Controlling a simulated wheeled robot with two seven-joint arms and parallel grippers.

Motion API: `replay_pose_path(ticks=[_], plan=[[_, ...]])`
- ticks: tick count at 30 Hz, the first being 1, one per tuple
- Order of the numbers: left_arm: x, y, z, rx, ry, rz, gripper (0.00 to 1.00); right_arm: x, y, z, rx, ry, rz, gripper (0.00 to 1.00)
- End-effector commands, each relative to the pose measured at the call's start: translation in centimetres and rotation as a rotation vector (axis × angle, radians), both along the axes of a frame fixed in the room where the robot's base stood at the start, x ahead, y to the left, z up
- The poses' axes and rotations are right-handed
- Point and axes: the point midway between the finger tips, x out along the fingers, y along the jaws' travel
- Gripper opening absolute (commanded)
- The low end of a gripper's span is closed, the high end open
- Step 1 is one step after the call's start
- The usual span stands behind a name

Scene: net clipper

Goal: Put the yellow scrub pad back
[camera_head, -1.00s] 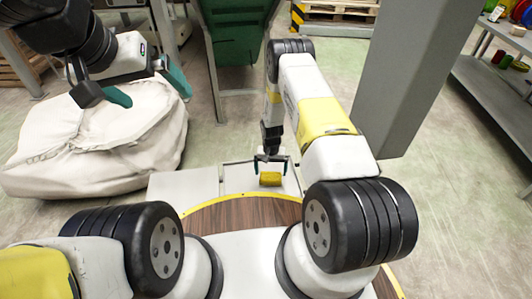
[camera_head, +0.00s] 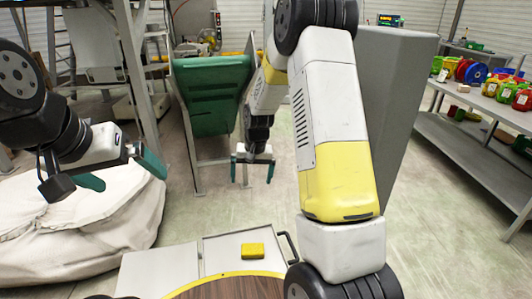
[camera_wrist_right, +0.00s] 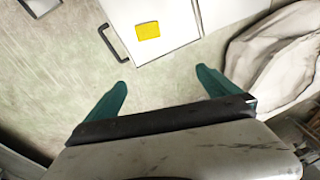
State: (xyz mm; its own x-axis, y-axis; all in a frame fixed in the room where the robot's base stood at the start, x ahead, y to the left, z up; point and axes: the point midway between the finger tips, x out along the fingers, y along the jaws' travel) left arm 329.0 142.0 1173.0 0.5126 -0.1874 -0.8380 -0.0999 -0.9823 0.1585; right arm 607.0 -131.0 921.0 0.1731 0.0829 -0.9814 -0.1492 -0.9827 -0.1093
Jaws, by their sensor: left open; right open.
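The yellow scrub pad (camera_head: 252,250) lies on the light flat top of a low panel with a dark handle, just beyond the round wooden top. It also shows in the right wrist view (camera_wrist_right: 148,31), beyond my fingertips and apart from them. My right gripper (camera_head: 252,172) is open and empty, held in the air beyond the pad, in front of the green chute. Its two teal fingers show spread in the right wrist view (camera_wrist_right: 160,85). My left gripper (camera_head: 122,178) is open and empty over the white sack at the left.
A white sack (camera_head: 60,235) fills the left floor. The green chute (camera_head: 212,95) and a grey post (camera_head: 392,110) stand ahead. A grey shelf (camera_head: 460,145) at the right carries colourful spools (camera_head: 472,72). The floor between the chute and the panel is clear.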

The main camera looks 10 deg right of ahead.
Motion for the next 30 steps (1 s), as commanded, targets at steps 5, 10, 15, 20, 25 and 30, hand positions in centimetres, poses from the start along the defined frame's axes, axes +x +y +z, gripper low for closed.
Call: replay_pose_path(ticks=[5,10,15,20,25,30], plan=[[0.0,0.0,0.0,0.000,0.000,0.000,1.00,-4.2,-0.5,10.1,0.028,-0.092,0.033,1.00],[0.0,0.0,0.0,0.000,0.000,0.000,1.00,-9.8,-0.8,17.2,0.045,-0.174,0.072,1.00],[0.0,0.0,0.0,0.000,0.000,0.000,1.00,-16.3,-1.0,22.1,0.052,-0.257,0.116,1.00],[0.0,0.0,0.0,0.000,0.000,0.000,1.00,-22.2,-1.1,24.5,0.050,-0.327,0.155,1.00],[0.0,0.0,0.0,0.000,0.000,0.000,1.00,-26.4,-1.1,25.1,0.042,-0.379,0.184,1.00],[0.0,0.0,0.0,0.000,0.000,0.000,1.00,-27.8,-1.1,25.1,0.039,-0.395,0.196,1.00]])
